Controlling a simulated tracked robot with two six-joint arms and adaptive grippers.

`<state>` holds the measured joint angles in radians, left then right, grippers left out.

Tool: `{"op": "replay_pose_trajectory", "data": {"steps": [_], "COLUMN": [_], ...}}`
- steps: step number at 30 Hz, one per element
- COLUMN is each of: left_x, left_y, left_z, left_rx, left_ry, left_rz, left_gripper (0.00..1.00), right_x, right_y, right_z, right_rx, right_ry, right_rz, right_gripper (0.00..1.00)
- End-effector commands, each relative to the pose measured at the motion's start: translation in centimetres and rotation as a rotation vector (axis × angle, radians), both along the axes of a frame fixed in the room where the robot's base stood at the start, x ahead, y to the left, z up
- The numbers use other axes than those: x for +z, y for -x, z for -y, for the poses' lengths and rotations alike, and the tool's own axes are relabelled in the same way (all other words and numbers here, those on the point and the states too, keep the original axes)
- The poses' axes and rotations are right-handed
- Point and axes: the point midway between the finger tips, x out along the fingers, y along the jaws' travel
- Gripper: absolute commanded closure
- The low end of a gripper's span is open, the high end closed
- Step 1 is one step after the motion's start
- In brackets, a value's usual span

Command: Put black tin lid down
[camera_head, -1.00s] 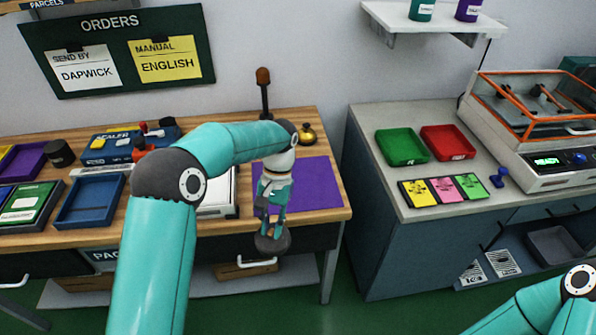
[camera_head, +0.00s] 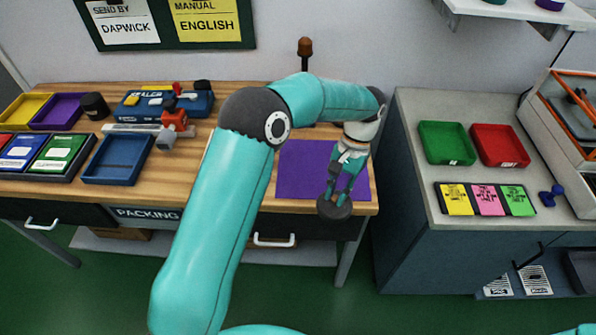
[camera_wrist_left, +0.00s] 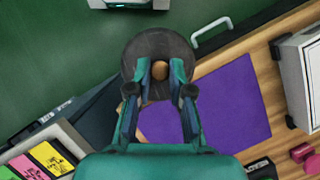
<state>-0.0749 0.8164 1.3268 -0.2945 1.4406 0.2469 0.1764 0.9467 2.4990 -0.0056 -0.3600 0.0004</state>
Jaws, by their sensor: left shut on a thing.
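The black tin lid (camera_head: 334,208) is a dark round disc with a small brown knob, seen in the left wrist view (camera_wrist_left: 150,45). My left gripper (camera_head: 336,192) is shut on its knob and holds the lid in front of the wooden packing table's edge, by the right corner of the purple mat (camera_head: 303,172). In the left wrist view the fingertips of the left gripper (camera_wrist_left: 160,72) close around the knob. The lid overlaps the mat's corner there; its exact height is hard to tell. My right gripper is not in view.
The wooden table (camera_head: 192,178) holds a blue tray (camera_head: 118,160), a dark cup (camera_head: 94,106) and a red tool (camera_head: 176,128) at left. A gap separates it from the grey counter (camera_head: 410,125) with green (camera_head: 446,143) and red (camera_head: 499,146) trays. Most of the mat is clear.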

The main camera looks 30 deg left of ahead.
Motion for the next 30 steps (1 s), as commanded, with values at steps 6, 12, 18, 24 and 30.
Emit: {"op": "replay_pose_trajectory", "data": {"steps": [6,12,18,24,30], "left_x": [0.4,2.3,5.6,8.7,9.7], "left_y": [-1.8,-5.0,-7.7,-9.0,-9.3], "left_z": [-1.4,-5.2,-10.1,-13.8,-15.4], "left_rx": [-0.157,-0.522,-0.943,-1.256,-1.391], "left_ry": [-0.005,-0.016,-0.028,-0.033,-0.03], "left_rz": [0.004,0.008,0.016,0.022,0.022], "left_gripper": [1.0,1.0,1.0,1.0,1.0], "right_x": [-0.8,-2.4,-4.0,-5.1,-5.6], "right_y": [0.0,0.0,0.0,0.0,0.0], "right_z": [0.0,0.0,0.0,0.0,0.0], "right_rx": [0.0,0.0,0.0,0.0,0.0], "right_ry": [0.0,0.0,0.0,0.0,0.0], "right_rz": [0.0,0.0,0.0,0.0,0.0], "right_gripper": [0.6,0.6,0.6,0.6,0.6]}}
